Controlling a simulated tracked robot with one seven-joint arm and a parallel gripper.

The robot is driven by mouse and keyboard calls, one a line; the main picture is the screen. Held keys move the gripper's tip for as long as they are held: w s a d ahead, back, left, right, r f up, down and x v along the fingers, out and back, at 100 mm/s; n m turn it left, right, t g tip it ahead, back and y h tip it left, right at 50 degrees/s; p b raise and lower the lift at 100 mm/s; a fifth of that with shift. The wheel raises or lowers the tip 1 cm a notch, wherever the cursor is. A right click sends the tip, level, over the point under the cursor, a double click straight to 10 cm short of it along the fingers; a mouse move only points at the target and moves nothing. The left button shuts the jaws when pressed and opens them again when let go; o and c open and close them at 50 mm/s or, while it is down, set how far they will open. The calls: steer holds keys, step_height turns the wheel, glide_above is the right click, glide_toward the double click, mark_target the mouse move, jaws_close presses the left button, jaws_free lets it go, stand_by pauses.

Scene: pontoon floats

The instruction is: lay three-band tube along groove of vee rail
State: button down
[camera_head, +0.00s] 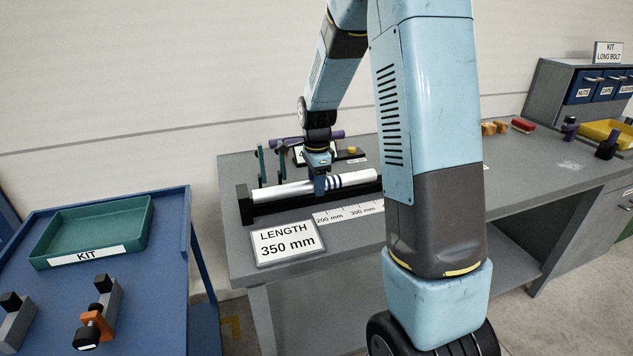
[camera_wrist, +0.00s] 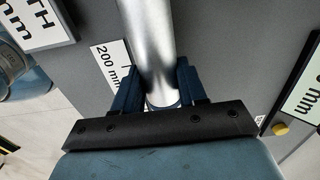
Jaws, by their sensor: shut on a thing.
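The three-band tube (camera_head: 296,190) is a long silver cylinder with dark blue bands near my gripper. My gripper (camera_head: 320,184) is shut around it, right of its middle in the head view. The tube (camera_wrist: 150,45) also runs up between the fingers of my gripper (camera_wrist: 158,92) in the wrist view. The black vee rail (camera_head: 262,209) lies on the grey bench, with an upright block at its left end. In the head view the tube lies lengthwise over the rail and hides its groove. I cannot tell whether the tube rests in the groove or hangs just above it.
A sign reading LENGTH 350 mm (camera_head: 287,242) and a millimetre scale (camera_head: 348,212) lie in front of the rail. Behind it are a green stand (camera_head: 282,160) and a purple bar (camera_head: 290,140). A blue table with a green KIT tray (camera_head: 95,230) stands left.

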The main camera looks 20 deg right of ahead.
stand_by(0.3)
steer(key=c, duration=0.5)
jaws_free()
steer(key=shift+f, duration=0.1)
steer(key=shift+c, duration=0.2)
step_height(320, 180, up, 14)
steer(key=shift+f, duration=0.1)
stand_by(0.4)
